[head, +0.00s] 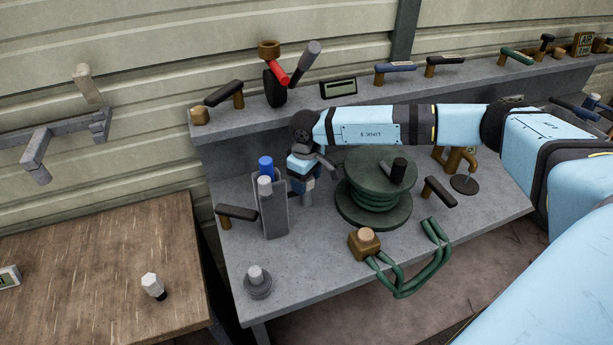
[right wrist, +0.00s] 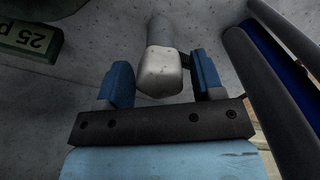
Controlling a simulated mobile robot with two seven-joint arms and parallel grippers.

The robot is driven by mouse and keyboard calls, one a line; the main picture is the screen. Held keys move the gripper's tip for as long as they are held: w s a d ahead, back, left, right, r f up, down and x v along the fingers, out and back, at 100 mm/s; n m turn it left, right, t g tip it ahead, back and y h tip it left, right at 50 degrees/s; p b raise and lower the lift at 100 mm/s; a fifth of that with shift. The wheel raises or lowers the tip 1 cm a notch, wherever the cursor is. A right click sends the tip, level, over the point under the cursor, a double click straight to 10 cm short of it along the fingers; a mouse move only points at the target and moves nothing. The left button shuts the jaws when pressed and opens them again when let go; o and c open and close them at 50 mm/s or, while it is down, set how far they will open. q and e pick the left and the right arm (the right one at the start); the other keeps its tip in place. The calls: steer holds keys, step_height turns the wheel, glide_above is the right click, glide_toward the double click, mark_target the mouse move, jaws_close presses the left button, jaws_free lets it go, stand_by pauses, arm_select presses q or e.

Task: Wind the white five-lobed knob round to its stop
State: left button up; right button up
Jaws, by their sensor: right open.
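My right gripper (head: 302,186) reaches down to the grey bench, between the grey holder and the green reel. In the right wrist view its two blue fingers (right wrist: 161,82) stand open, one on each side of a white, rounded, faceted knob (right wrist: 160,72) with a grey cylindrical part beyond it. Small gaps show between the knob and the fingers, so it is not gripped. Its lobes cannot be counted. In the head view my gripper mostly hides this spot. Another white faceted piece with a dark base (head: 152,284) is on the wooden table. My left gripper is not in view.
Close left of my right gripper is a grey holder (head: 273,215) with a blue-topped cylinder (head: 266,165). Close right is the green reel (head: 376,180). A brass block (head: 364,242) with green hoses is in front. A shelf (head: 420,90) with handles runs behind.

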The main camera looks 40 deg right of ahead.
steer(key=shift+f, duration=0.15)
steer(key=c, duration=0.9)
steer(key=m, duration=0.5)
steer(key=shift+m, duration=0.3)
steer(key=m, duration=0.2)
steer(key=shift+m, duration=0.3)
steer(key=m, duration=0.3)
steer(key=shift+s+f+m, duration=0.1)
steer(key=shift+m, duration=0.3)
